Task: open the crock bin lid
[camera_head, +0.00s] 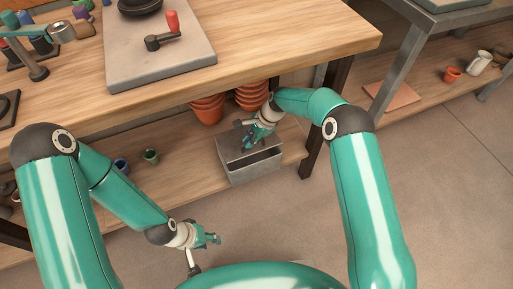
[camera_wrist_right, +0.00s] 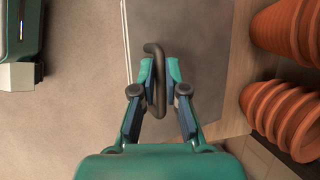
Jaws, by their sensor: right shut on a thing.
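The crock bin (camera_head: 257,176) is a grey box on the low shelf under the workbench. Its flat grey lid (camera_head: 232,150) appears a little raised at the front, with a dark gap between it and the front wall. My right gripper (camera_head: 252,138) is over the lid. In the right wrist view my right gripper (camera_wrist_right: 159,78) is shut on the dark curved lid handle (camera_wrist_right: 156,52), with the grey lid (camera_wrist_right: 205,45) behind it. My left gripper (camera_head: 212,239) hangs empty in front of the shelf; its finger opening is too small to judge.
Stacked terracotta pots (camera_head: 208,108) stand behind the bin, and they show at the right of the wrist view (camera_wrist_right: 285,105). The workbench top (camera_head: 265,45) overhangs the bin. A dark bench leg (camera_head: 318,135) stands right of it. The floor (camera_head: 450,190) is clear.

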